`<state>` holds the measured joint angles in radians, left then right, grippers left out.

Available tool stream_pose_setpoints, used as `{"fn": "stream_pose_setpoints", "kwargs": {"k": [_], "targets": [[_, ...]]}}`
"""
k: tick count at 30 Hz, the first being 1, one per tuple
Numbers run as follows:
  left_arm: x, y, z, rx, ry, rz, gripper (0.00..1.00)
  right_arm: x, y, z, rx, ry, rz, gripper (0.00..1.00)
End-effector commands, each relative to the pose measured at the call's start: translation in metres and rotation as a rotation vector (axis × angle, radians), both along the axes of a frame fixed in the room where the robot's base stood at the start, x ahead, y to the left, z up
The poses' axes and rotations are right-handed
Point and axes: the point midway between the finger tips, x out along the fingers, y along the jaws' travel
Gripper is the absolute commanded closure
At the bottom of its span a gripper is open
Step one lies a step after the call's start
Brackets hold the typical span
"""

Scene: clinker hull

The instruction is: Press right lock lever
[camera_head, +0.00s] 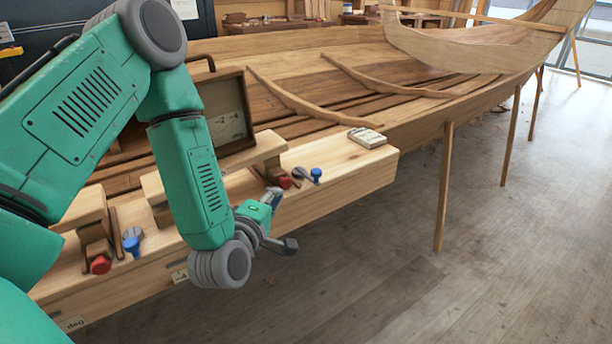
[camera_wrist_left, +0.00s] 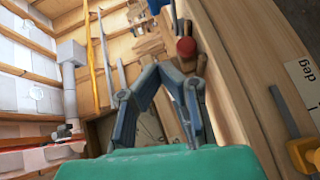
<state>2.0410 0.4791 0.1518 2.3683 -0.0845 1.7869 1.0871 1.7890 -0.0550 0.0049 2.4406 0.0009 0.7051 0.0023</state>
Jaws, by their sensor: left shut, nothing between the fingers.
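The right lock lever is a small grey lever with a blue knob (camera_head: 316,174) beside a red knob (camera_head: 285,182), on the beam's right part. My left gripper (camera_head: 276,196) is just in front of and below the red knob, shut and empty. In the left wrist view the shut fingers (camera_wrist_left: 165,75) point towards a red knob (camera_wrist_left: 186,47), with a bit of blue (camera_wrist_left: 157,5) at the top edge. I cannot tell whether the fingers touch anything. My right gripper is not in view.
The left lock has a blue knob (camera_head: 132,245) and a red knob (camera_head: 100,265). A framed panel (camera_head: 226,112) stands behind my arm. A small block (camera_head: 367,138) lies on the beam (camera_head: 345,182). The hull (camera_head: 300,75) fills the back.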

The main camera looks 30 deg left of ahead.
Motion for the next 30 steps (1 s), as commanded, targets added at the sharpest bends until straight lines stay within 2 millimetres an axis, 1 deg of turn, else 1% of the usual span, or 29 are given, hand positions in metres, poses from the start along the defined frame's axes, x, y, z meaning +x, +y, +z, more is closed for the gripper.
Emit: {"fn": "stream_pose_setpoints", "kwargs": {"k": [2, 12, 15, 21, 30], "targets": [[0.015, 0.004, 0.001, 0.003, -0.003, 0.001, 1.00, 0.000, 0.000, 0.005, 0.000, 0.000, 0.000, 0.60], [0.084, 0.023, -0.007, 0.002, -0.001, 0.000, 1.00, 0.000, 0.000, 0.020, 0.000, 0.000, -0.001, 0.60], [0.097, 0.012, -0.010, 0.001, 0.000, -0.003, 1.00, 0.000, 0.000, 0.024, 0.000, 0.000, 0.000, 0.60], [0.112, 0.002, -0.014, 0.000, 0.001, -0.002, 1.00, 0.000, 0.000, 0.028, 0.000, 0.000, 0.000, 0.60], [0.115, 0.001, -0.015, -0.001, 0.000, 0.000, 1.00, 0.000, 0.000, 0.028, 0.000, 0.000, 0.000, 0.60]]}}
